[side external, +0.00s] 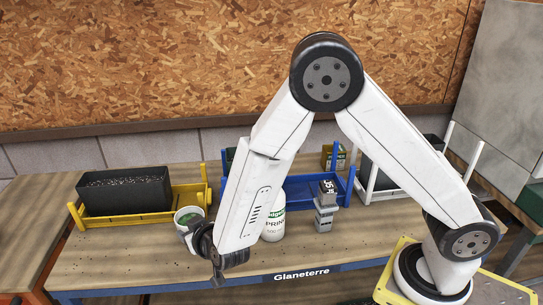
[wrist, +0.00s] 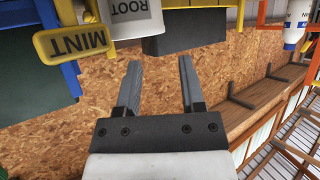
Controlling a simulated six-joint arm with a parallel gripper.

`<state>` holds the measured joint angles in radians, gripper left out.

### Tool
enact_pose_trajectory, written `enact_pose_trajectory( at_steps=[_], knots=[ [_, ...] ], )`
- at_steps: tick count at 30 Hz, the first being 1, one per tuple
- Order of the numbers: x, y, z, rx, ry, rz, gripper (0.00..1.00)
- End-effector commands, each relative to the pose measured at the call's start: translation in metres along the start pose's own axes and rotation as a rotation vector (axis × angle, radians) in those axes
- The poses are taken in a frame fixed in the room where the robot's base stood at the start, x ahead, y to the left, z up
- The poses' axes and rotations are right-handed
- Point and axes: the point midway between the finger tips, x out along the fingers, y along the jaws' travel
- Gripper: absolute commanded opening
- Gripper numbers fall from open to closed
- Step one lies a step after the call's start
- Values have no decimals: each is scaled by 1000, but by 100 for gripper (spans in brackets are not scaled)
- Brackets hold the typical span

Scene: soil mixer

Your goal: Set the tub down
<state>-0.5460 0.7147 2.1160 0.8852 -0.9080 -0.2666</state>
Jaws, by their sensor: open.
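A small white tub (side external: 187,213) with green inside its rim stands upright at the left-middle of the bench in the side view. My gripper (side external: 203,256) is low beside it, on its near side; I cannot tell there whether they touch. In the wrist view my gripper (wrist: 159,78) has its two grey fingers apart with nothing between them. A pale container lettered ROOT (wrist: 128,18) is at the top of that view, beyond the fingertips and apart from them. It may be the same tub, but I cannot be sure.
A black planter (side external: 125,190) sits at a yellow rack (side external: 190,197) on the left. A yellow MINT label (wrist: 72,40) shows in the wrist view.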

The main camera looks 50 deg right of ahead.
Motion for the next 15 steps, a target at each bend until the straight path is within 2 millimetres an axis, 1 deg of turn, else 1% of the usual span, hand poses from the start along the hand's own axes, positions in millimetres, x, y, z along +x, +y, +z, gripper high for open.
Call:
enact_pose_trajectory(
  at_steps=[9, 15],
  knots=[
    [22, 0, 0, 1, -2, 1, 50],
    [26, 0, 0, 0, -1, -1, 50]
  ],
)
